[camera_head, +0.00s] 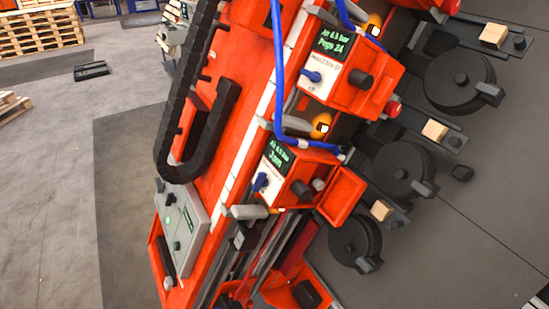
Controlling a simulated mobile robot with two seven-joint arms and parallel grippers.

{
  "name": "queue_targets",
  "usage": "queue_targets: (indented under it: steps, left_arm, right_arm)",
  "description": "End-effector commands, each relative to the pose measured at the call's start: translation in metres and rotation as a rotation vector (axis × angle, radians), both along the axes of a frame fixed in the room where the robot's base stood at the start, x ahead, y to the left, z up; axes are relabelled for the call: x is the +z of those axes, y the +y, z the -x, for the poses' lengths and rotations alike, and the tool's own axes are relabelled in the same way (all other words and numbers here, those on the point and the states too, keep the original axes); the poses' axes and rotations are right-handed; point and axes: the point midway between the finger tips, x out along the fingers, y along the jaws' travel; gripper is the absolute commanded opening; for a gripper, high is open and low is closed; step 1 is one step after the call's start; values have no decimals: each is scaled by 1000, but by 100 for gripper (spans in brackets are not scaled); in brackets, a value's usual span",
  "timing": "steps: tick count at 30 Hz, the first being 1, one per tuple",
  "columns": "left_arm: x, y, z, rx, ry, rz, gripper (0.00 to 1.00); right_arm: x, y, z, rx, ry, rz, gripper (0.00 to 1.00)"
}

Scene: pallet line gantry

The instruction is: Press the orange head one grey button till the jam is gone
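Two orange heads with green-lettered screens show on a slanted orange gantry. The lower orange head (304,168) has a screen (278,158) whose second line seems to read "Jam". Its front carries a blue lever (260,182) and a black knob (300,193). A small grey round button (319,185) sits on its right side. Neither of my grippers shows.
Blue hoses (279,80) and a black cable chain (165,130) run along the gantry. Black round discs (459,82) with wooden blocks (435,129) lie at the right. A grey control panel (182,225) is at lower left. Open floor and pallets (38,32) lie further left.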

Motion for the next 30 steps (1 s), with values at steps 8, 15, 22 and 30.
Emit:
queue_targets:
  steps: [8, 15, 22, 30]
  left_arm:
    - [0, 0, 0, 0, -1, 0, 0]
    - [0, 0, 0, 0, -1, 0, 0]
    - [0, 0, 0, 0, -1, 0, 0]
    - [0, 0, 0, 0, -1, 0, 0]
  right_arm:
    - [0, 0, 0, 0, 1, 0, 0]
    - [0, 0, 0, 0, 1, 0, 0]
    - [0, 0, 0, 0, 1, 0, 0]
    - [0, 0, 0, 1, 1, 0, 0]
